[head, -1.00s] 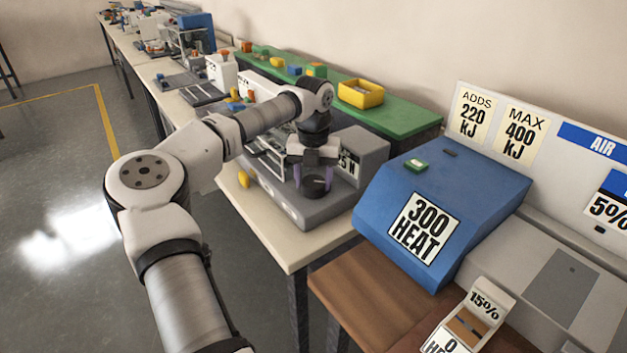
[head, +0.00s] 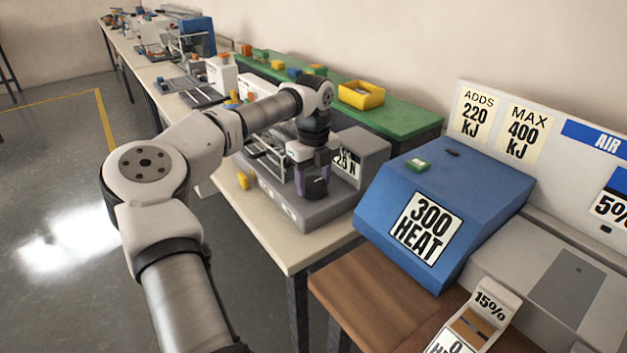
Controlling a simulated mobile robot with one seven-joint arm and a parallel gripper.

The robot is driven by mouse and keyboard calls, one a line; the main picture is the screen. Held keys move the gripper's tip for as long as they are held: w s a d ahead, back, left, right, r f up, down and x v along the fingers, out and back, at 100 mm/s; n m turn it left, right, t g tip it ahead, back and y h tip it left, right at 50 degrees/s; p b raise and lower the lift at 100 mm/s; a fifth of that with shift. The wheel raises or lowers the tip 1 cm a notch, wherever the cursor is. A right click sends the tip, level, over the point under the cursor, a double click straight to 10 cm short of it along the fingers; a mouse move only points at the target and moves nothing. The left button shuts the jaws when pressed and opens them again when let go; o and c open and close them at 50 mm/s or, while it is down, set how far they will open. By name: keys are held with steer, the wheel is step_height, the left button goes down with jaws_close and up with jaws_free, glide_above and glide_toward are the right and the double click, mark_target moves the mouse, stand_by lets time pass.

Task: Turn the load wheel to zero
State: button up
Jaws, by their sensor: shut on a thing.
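The load wheel (head: 314,189) is a dark round knob on top of the grey machine (head: 350,200) on the cream table. My gripper (head: 313,186) points down at it and is shut on it, with its purple fingers on the wheel's sides. The gripper body hides most of the wheel. A white label ending in "N" (head: 347,160) shows on the grey machine's raised block behind the gripper. My gripper partly covers the label, so its full number is hard to read.
A blue sloped unit marked "300 HEAT" (head: 427,227) stands close to the right. A yellow knob (head: 243,181) is at the machine's left front. A green bench with a yellow bin (head: 361,94) lies behind. The floor at left is clear.

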mark_target(313, 182)
stand_by(0.4)
steer(key=o, duration=1)
steer(key=shift+r, duration=0.1)
step_height(313, 182, up, 14)
steer(key=shift+f, duration=0.15)
